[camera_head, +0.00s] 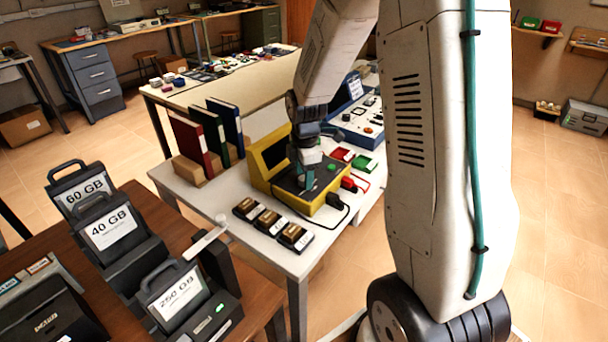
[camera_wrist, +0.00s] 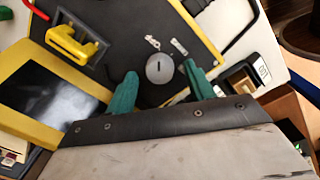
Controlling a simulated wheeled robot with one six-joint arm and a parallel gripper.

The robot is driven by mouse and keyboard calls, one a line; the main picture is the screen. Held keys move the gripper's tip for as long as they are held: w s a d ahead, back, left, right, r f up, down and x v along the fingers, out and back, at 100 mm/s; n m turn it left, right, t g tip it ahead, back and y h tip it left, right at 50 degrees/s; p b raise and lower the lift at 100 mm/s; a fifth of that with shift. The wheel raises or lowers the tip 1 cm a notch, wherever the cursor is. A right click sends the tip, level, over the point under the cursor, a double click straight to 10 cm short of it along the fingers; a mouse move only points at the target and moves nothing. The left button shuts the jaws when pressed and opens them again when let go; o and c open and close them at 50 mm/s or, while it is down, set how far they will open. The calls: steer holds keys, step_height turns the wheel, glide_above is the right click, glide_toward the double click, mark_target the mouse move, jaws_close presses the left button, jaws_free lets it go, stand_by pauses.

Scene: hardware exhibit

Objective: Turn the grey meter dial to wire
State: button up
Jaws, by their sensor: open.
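The grey meter dial (camera_wrist: 160,68) is a small round knob with a dark pointer line, on the black panel of a yellow meter (camera_wrist: 105,75). The line points roughly toward the top of the wrist view, where two small white labels (camera_wrist: 166,45) sit; I cannot read them. My gripper (camera_wrist: 161,84) is open, with one green finger to each side of the dial and slightly below it in the picture. I cannot tell whether the fingers touch it. In the head view the yellow meter (camera_head: 262,187) stands on a white table, and my gripper (camera_head: 308,172) is over its panel, hiding the dial.
Several small black boxes (camera_head: 269,222) stand in front of the meter. Binders (camera_head: 192,143) stand to its left; red and green trays (camera_head: 363,162) lie to its right.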

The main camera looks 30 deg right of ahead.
steer(key=shift+f, duration=0.35)
steer(key=c, duration=1)
steer(key=shift+o, duration=0.2)
